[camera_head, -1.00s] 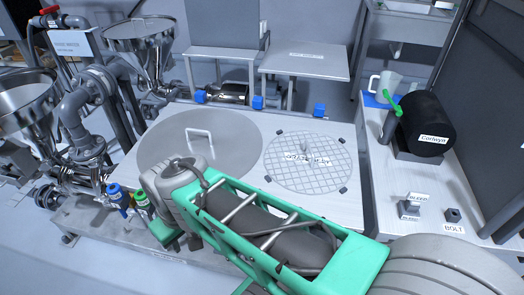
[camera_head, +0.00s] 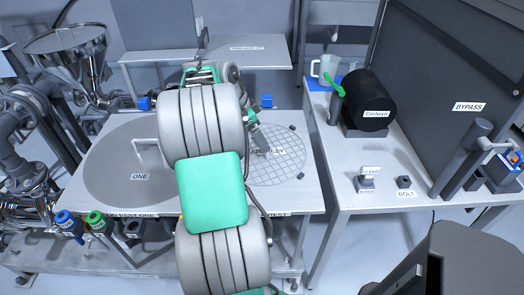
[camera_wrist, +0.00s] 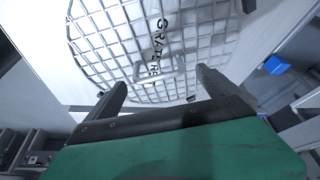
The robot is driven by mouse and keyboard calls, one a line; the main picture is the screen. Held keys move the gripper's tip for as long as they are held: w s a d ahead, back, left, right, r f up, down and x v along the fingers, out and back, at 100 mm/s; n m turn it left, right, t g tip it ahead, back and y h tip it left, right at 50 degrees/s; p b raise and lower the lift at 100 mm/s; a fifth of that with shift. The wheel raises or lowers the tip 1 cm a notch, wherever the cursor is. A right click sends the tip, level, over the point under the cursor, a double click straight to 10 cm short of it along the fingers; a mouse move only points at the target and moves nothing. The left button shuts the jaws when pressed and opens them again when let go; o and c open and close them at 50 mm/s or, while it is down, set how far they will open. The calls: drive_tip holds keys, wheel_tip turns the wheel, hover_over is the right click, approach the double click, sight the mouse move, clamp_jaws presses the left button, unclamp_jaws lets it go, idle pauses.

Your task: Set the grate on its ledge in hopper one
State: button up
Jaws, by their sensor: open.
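The grate (camera_head: 279,168) is a round wire mesh disc lying on the right part of the steel bench, between small dark corner blocks. Its label shows in the wrist view on the grate (camera_wrist: 110,45), with an upright handle (camera_wrist: 155,68) near its middle. My gripper (camera_wrist: 160,85) is open, its two fingers on either side of the handle in the picture; I cannot tell how far above it they are. In the head view my arm hides most of the gripper. Hopper one (camera_head: 115,178), labelled ONE, has a round grey lid with a handle (camera_head: 146,152), left of the grate and partly behind my arm.
A side table at right carries a black Corlwyn cylinder (camera_head: 370,98), a pale mug (camera_head: 326,70), a BLEED piece (camera_head: 366,180) and a BOLT piece (camera_head: 404,183). Funnels and pipes (camera_head: 70,50) stand at left. A bare shelf table (camera_head: 250,50) is behind the bench.

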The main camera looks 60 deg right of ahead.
drive_tip(key=x, duration=0.4)
drive_tip(key=shift+s, duration=0.2)
drive_tip(key=shift+c, duration=0.4)
drive_tip(key=shift+w+r, duration=0.1)
drive_tip(key=shift+r, duration=0.05)
drive_tip(key=c, duration=1.8)
